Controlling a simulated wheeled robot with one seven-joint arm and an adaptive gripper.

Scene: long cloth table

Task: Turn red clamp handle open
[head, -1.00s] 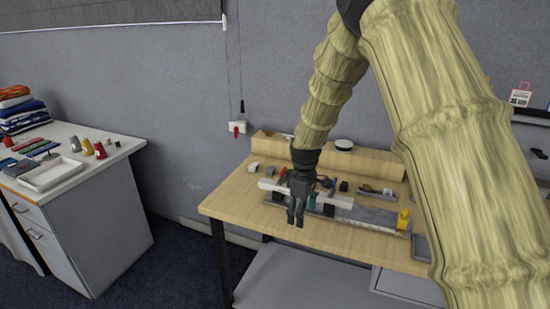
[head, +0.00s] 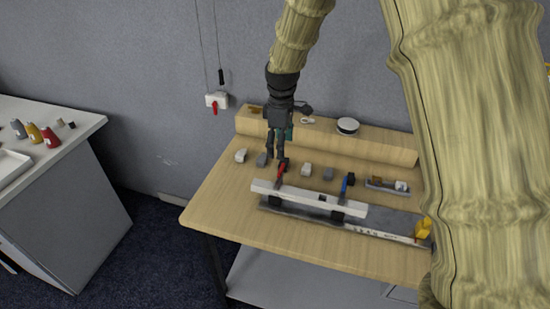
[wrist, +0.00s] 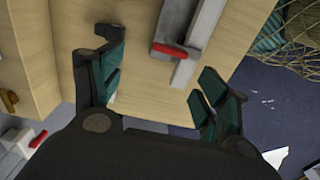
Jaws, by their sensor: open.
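The red clamp handle (head: 281,169) stands at the left part of a long white bar (head: 300,196) on the wooden table. It also shows in the wrist view (wrist: 171,49), lying across the end of a grey piece. My gripper (head: 276,157) points down just behind and above the red handle in the head view. In the wrist view its teal-padded fingers (wrist: 160,88) are spread wide with nothing between them, and the handle lies beyond the gap, towards the top. I see no contact with the handle.
A blue handle (head: 345,183) stands farther right along the bar. Small grey and white blocks (head: 306,170) lie behind it. A yellow object (head: 423,229) is at the right. A wooden ledge (head: 370,148) runs along the back. A wall box (head: 216,101) has its own red lever.

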